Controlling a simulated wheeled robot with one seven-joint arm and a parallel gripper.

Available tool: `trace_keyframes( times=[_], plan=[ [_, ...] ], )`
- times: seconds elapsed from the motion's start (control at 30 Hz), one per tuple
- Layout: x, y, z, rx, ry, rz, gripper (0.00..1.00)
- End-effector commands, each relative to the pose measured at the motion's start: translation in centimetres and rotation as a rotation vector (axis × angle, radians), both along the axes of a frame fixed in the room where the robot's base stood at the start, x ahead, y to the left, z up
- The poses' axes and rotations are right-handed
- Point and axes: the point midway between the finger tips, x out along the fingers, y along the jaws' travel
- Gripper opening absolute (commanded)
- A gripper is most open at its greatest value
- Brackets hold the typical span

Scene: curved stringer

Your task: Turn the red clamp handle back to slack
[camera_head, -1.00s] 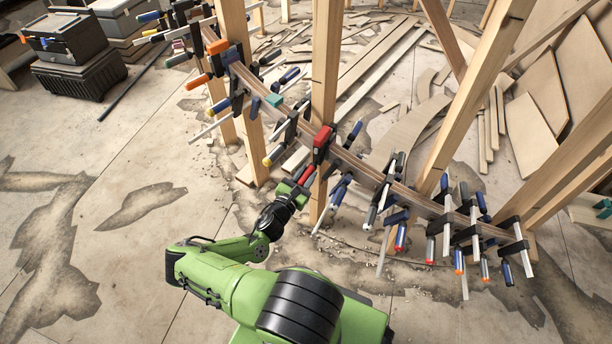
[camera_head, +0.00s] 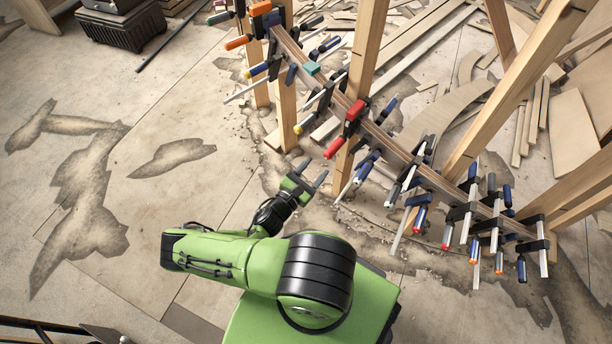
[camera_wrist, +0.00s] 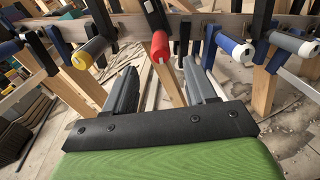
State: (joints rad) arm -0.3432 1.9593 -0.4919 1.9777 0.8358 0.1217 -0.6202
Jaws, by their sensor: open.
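The red clamp (camera_head: 352,117) sits on the curved wooden stringer, and its red handle (camera_head: 334,148) points down and left toward my arm. In the wrist view the red handle (camera_wrist: 160,47) shows end-on, a little beyond and above the gap between my fingers. My gripper (camera_head: 312,176) is open and empty, short of the handle and apart from it. In the wrist view my gripper's two grey fingers (camera_wrist: 163,75) stand wide apart.
The curved stringer (camera_head: 395,153) carries several other clamps. A yellow-ended handle (camera_wrist: 82,60) and a blue handle (camera_wrist: 234,47) flank the red one. Wooden posts (camera_head: 365,45) rise behind. The floor at left (camera_head: 165,215) is clear.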

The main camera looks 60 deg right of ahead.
Motion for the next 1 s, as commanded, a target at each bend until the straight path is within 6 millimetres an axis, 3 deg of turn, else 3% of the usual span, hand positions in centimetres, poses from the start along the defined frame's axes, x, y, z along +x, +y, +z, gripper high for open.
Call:
trace_keyframes(
  times=[0.1,0.23,0.87,1.0],
  plan=[
    [0.3,2.7,0.1,0.003,0.001,0.003,0.56],
    [0.4,4.3,0.0,0.001,0.0,0.0,0.56],
    [0.3,4.6,-0.1,0.0,0.0,-0.001,0.56],
    [0.9,5.7,0.9,0.046,-0.076,-0.056,0.56]
  ],
)
